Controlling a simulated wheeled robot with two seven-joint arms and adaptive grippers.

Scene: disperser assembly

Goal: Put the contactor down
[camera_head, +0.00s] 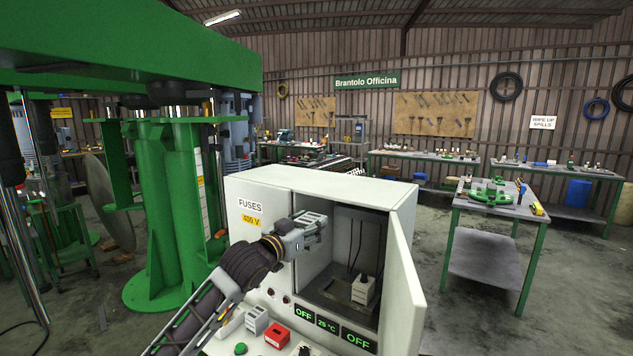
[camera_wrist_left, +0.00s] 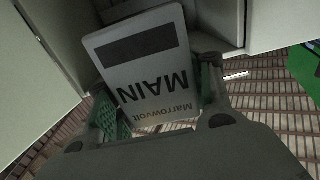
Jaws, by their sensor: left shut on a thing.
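My left gripper (camera_head: 300,236) is in front of the open cabinet (camera_head: 243,188), near the left side of its opening. It is shut on a pale grey block, which I take to be the contactor (camera_head: 313,219). In the left wrist view the contactor (camera_wrist_left: 150,72) sits between the two green-padded fingers, its label reading "MAIN" and "Marrowvolt" upside down. It is held up in the air. The right gripper is not in view.
A pale block (camera_head: 362,291) stands inside the cabinet near dark cables. The cabinet door (camera_head: 404,285) stands open at the right. A white block (camera_head: 257,319) and a red block (camera_head: 277,335) are on the front ledge. A green machine (camera_head: 170,215) stands to the left.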

